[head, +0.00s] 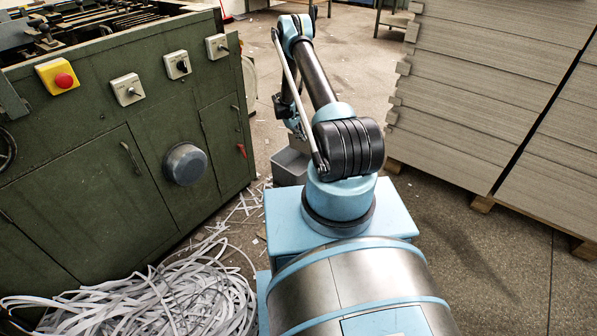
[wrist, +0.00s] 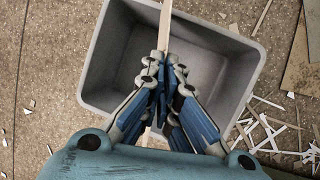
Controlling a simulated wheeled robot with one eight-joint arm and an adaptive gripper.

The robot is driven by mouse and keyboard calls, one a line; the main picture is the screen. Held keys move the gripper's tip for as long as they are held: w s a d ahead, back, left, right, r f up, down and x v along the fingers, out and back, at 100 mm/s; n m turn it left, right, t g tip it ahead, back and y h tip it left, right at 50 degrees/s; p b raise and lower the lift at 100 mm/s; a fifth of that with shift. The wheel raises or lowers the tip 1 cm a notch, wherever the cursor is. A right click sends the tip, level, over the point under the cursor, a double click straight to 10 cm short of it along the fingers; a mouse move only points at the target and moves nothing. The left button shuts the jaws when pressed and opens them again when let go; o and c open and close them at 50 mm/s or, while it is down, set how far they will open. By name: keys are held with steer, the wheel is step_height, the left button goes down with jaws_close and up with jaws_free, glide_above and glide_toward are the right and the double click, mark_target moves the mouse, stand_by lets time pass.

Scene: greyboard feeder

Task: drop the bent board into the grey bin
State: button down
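The grey bin (wrist: 105,62) stands open below my gripper (wrist: 168,78) in the wrist view. I see its rim, inner walls and part of its floor. My gripper's blue fingers are closed together on a thin pale board (wrist: 165,26), seen almost edge-on. The board sticks out above and below the fingers in the picture, over the bin's opening. Its bend cannot be made out from this angle. In the head view the bin (head: 290,166) shows only partly behind my arm, and the board is not clearly visible there.
A green machine (head: 90,170) with switches stands at left. White paper strips (head: 160,295) heap on the floor before it. Stacked greyboard (head: 480,90) on pallets stands at right. Scraps (wrist: 275,130) and flat board pieces (wrist: 300,68) lie right of the bin.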

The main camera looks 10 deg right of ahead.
steer(key=c, duration=1.7)
jaws_free()
steer(key=v, duration=1.1)
steer(key=shift+w+a+r, duration=0.1)
steer(key=shift+a+r, duration=0.05)
steer(key=shift+r, duration=0.2)
